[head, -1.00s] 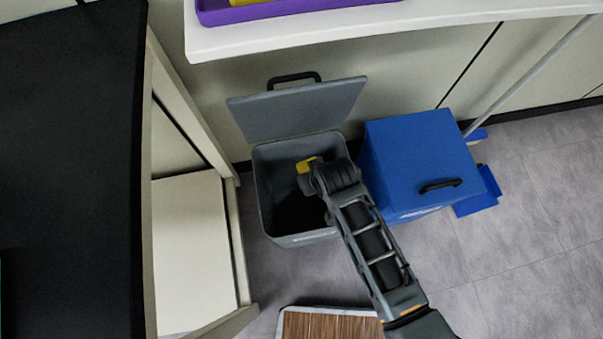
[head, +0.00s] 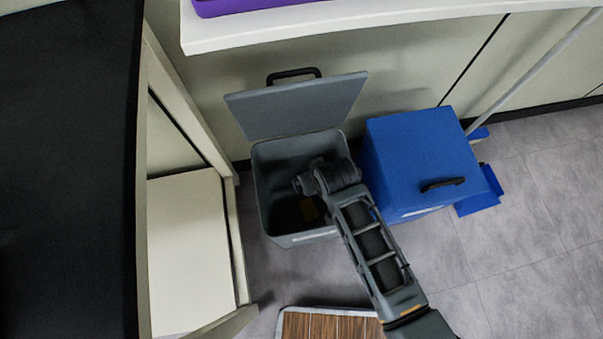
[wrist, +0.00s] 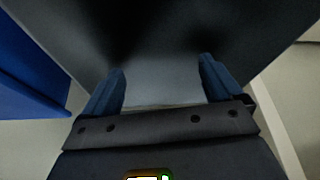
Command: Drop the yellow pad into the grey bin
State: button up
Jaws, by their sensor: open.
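The grey bin (head: 262,190) stands on the floor with its lid (head: 300,105) raised at the back. The pad is not visible in the wrist view.
A blue bin (head: 420,160) with a closed lid stands close on the right. A white counter (head: 330,30) with a purple tray (head: 240,6) overhangs behind. A cabinet with a black top (head: 70,170) is on the left. Open floor (head: 520,250) lies at the right.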

jog(key=p+v, duration=0.2)
jog(key=v, duration=0.5)
jog(key=shift+s+r, duration=0.15)
jog(key=shift+r, duration=0.2)
